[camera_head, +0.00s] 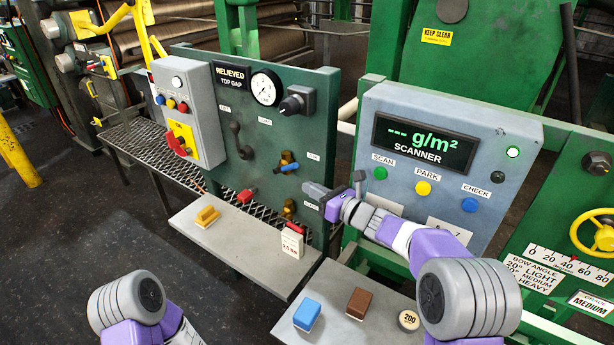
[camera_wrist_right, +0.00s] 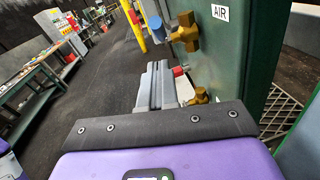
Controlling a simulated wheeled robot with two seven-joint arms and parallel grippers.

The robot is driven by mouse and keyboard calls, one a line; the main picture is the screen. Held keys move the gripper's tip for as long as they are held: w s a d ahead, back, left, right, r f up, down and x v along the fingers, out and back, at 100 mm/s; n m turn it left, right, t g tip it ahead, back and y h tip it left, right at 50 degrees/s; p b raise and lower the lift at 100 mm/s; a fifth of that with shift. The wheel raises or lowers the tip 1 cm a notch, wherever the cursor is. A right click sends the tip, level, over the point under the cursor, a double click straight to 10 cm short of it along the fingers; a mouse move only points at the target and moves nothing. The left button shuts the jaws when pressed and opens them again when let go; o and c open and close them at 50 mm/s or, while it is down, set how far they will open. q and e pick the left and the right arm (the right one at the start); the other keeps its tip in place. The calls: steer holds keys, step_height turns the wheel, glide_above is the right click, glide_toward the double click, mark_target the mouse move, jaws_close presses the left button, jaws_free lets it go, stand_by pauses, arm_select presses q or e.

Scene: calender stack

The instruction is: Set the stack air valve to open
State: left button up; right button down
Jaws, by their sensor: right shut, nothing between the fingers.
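The air valve is a brass body (camera_head: 287,157) with a blue handle (camera_head: 284,168) on the upright green panel. In the right wrist view its brass body (camera_wrist_right: 186,33) is beside the AIR label (camera_wrist_right: 221,12); the blue handle (camera_wrist_right: 153,20) sticks out from the panel. My right gripper (camera_head: 308,190) is shut and empty, just below and to the right of this valve in the head view. In the right wrist view its closed fingers (camera_wrist_right: 157,85) lie below the blue handle, apart from it. My left arm shows at lower left, its gripper out of frame.
A red-handled valve (camera_head: 246,195) and a lower brass valve (camera_head: 290,208) are close by on the panel. The scanner box (camera_head: 455,110) stands right of my gripper.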

mark_target(285, 169)
arm_select(q)
steer(key=shift+r+p, duration=0.3)
steer(key=shift+r, duration=0.05)
arm_select(e)
steer(key=shift+w+a+r, duration=0.4)
steer(key=shift+w+r, duration=0.2)
steer(key=shift+r, duration=0.1)
steer(key=shift+w+a+r, duration=0.35)
steer(key=shift+w+r, duration=0.2)
steer(key=shift+r, duration=0.1)
